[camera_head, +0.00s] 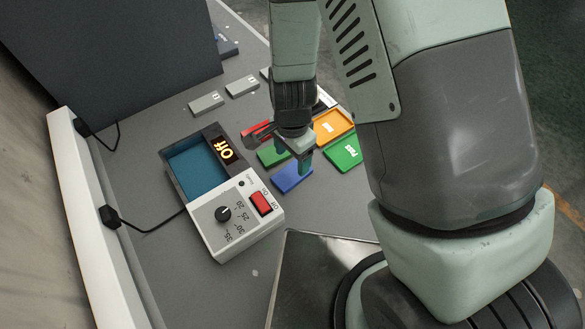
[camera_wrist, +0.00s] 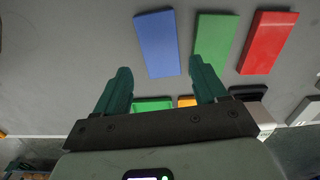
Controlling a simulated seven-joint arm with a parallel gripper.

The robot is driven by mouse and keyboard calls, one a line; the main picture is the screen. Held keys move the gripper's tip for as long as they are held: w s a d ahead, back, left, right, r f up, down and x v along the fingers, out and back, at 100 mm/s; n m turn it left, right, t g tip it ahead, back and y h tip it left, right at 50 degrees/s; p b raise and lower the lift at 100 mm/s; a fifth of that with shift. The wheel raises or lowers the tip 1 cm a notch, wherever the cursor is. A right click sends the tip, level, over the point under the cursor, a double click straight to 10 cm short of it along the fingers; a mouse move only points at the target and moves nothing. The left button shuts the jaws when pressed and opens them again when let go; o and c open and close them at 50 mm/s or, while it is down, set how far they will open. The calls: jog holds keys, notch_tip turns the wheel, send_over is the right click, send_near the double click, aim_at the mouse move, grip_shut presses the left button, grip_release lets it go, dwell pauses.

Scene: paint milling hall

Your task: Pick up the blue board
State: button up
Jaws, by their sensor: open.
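The blue board (camera_head: 292,177) lies flat on the grey bench, in front of a green board. In the wrist view the blue board (camera_wrist: 157,44) is at the top centre, ahead of the fingertips and between their lines. My gripper (camera_head: 292,163) is above the boards, and its fingers partly cover the blue board's far side in the head view. In the wrist view my gripper (camera_wrist: 160,74) is open with nothing between its fingers. Its right fingertip overlaps the green board's near end.
A green board (camera_wrist: 214,40) and a red board (camera_wrist: 267,42) lie right of the blue one. An orange tray (camera_head: 333,126) and another green piece (camera_head: 343,153) are close by. A control box (camera_head: 235,220) reading "Off" stands left. Grey blocks (camera_head: 206,103) lie further back.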

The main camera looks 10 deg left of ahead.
aim_at(292, 173)
notch_tip(292, 173, down, 6)
jog(key=shift+f, duration=0.25)
jog(key=shift+c, duration=0.3)
jog(key=c, duration=0.8)
